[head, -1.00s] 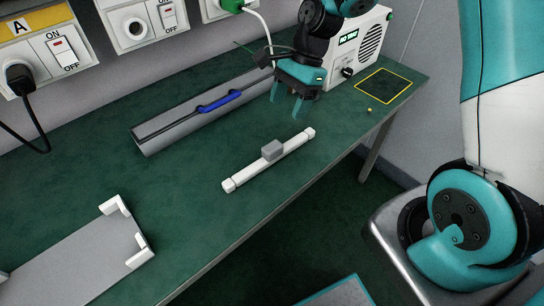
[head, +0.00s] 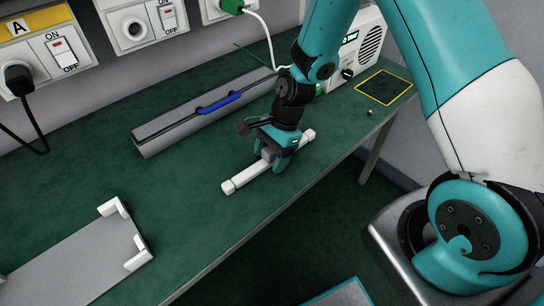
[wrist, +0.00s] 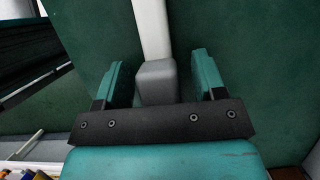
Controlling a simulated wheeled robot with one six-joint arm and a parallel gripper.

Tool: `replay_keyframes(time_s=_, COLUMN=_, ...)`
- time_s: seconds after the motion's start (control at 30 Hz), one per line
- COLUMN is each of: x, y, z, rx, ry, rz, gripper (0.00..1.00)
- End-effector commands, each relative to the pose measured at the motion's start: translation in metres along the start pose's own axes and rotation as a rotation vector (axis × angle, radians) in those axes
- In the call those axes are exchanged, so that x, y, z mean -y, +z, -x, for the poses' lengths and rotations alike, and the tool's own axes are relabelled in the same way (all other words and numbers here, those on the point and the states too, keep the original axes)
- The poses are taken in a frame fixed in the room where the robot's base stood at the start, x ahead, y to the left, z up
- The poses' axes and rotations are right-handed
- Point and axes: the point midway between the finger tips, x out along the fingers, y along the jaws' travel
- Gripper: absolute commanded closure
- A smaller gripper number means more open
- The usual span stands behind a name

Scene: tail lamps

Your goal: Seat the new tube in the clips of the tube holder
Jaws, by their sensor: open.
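The new tube is a white bar (head: 244,178) with pale end caps and a grey block at its middle, lying on the green bench. It also shows in the wrist view (wrist: 151,30), with the grey block (wrist: 156,82) between my fingers. My gripper (head: 275,160) is down over the middle of the tube. In the wrist view my gripper (wrist: 157,80) is open, with a finger on each side of the block and gaps visible. The tube holder (head: 80,258) is a grey plate with white clips (head: 137,258) at its right end, at the front left; its left end is out of frame.
A long grey case with a blue handle (head: 219,102) lies behind the tube. A white box with a speaker grille (head: 368,42) and a yellow-outlined square (head: 384,87) are at the far right. Wall sockets line the back left. Bench between tube and holder is clear.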

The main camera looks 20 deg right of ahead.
Motion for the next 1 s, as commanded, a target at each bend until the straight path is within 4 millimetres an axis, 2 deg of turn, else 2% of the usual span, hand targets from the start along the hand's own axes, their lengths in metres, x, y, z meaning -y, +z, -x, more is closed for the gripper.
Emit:
replay_keyframes(time_s=0.17, x=0.0, y=0.0, z=0.0, rx=0.0, ry=-0.001, rz=0.0, gripper=0.36)
replay_keyframes(time_s=0.27, x=0.0, y=0.0, z=0.0, rx=0.0, ry=-0.001, rz=0.0, gripper=0.55)
replay_keyframes(time_s=0.4, x=0.0, y=0.0, z=0.0, rx=0.0, ry=-0.001, rz=0.0, gripper=0.87)
replay_keyframes(time_s=0.43, x=0.0, y=0.0, z=0.0, rx=0.0, ry=-0.001, rz=0.0, gripper=0.91)
replay_keyframes(time_s=0.77, x=0.001, y=0.001, z=0.003, rx=0.0, ry=-0.002, rz=0.001, gripper=0.91)
replay_keyframes(time_s=0.87, x=0.001, y=0.004, z=0.01, rx=0.0, ry=-0.004, rz=0.001, gripper=0.91)
replay_keyframes(time_s=1.0, x=0.001, y=0.013, z=0.031, rx=0.0, ry=-0.006, rz=0.003, gripper=0.91)
